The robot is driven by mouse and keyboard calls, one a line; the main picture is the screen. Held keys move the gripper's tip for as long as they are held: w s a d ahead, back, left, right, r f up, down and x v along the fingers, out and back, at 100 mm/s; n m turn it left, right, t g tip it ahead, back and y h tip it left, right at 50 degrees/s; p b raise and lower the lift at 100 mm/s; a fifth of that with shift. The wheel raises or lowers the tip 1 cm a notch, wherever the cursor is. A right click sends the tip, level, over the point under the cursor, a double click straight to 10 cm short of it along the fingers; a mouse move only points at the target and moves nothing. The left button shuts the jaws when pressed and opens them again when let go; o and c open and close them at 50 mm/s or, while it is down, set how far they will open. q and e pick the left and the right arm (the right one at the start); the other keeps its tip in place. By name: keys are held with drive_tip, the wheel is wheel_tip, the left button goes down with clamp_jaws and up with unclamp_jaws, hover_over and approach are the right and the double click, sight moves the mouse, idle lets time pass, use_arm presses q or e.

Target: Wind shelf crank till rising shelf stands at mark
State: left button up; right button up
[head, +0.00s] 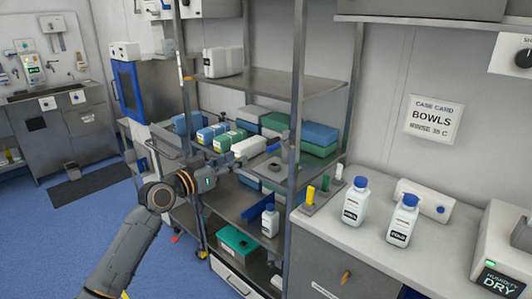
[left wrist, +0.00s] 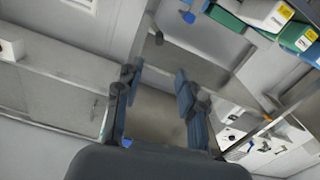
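The metal shelf rack stands in the middle of the head view. A shelf (head: 285,87) spans its upper part, and a lower shelf bears boxes. A pale strip (head: 181,66) runs on its left post with an orange piece (head: 187,78) beside it; I cannot tell which is the mark. My left gripper (head: 279,152) reaches in front of the box-bearing shelf. In the left wrist view the left gripper (left wrist: 157,98) has its fingers apart, with nothing held between them. I cannot make out the crank for certain. My right gripper is out of view.
Green and blue boxes (head: 314,137) lie close behind the left gripper. A bottle (head: 270,220) stands on the shelf below. Two blue-capped bottles (head: 355,201) (head: 403,220) stand on the counter at right.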

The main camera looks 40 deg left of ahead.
sight(267, 144)
use_arm(q)
drive_tip(key=w+p, duration=0.1)
drive_tip(key=w, duration=0.3)
drive_tip(key=w+p, duration=0.1)
drive_tip(key=w, duration=0.3)
drive_tip(key=w+d+p, duration=0.1)
drive_tip(key=w+p, duration=0.1)
drive_tip(key=w, duration=0.2)
drive_tip(key=shift+w+r, duration=0.1)
drive_tip(key=shift+w, duration=0.8)
clamp_jaws()
